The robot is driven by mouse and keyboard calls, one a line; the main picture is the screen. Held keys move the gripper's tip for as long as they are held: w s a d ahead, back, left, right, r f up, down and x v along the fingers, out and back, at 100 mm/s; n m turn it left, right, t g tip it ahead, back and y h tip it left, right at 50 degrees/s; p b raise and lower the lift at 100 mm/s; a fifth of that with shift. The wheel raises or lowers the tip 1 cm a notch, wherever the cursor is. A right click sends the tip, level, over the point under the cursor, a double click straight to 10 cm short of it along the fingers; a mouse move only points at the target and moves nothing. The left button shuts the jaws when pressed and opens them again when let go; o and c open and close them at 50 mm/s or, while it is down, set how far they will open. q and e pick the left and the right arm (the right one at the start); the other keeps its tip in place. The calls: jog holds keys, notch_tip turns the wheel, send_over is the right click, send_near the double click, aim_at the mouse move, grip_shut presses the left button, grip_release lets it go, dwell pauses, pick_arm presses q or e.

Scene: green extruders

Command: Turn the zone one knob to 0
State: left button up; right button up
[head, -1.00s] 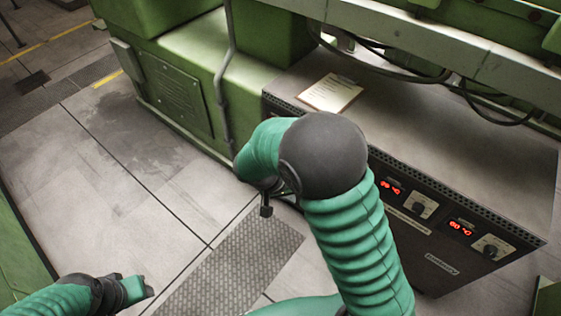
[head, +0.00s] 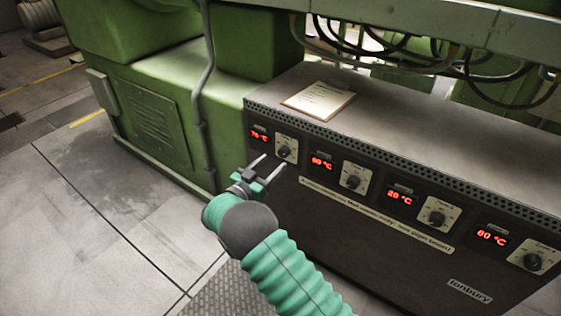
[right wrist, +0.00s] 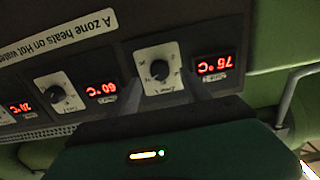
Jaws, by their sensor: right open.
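The leftmost knob (head: 285,150) on the control box is black on a pale dial plate, beside a red display (head: 259,136) that seems to read 75 °C. Its small label cannot be read surely. My right gripper (head: 270,164) is open and empty, its two fingers pointing at this knob from just in front. In the right wrist view the picture is upside down; the same knob (right wrist: 160,70) lies between and beyond the fingers, and the 75 °C display (right wrist: 214,65) is beside it. Contact cannot be seen. My left gripper is out of view.
The box front (head: 330,215) carries more knobs and displays to the right, such as a second knob (head: 354,178). A paper sheet (head: 318,101) lies on top. A grey pipe (head: 206,90) runs down the green machine (head: 150,110) at left. Cables hang above the box.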

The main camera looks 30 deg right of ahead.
aim_at(282, 155)
jog(key=b+x, duration=0.1)
jog(key=x, duration=0.4)
jog(key=shift+w+d, duration=0.1)
jog(key=shift+d, duration=0.25)
grip_shut()
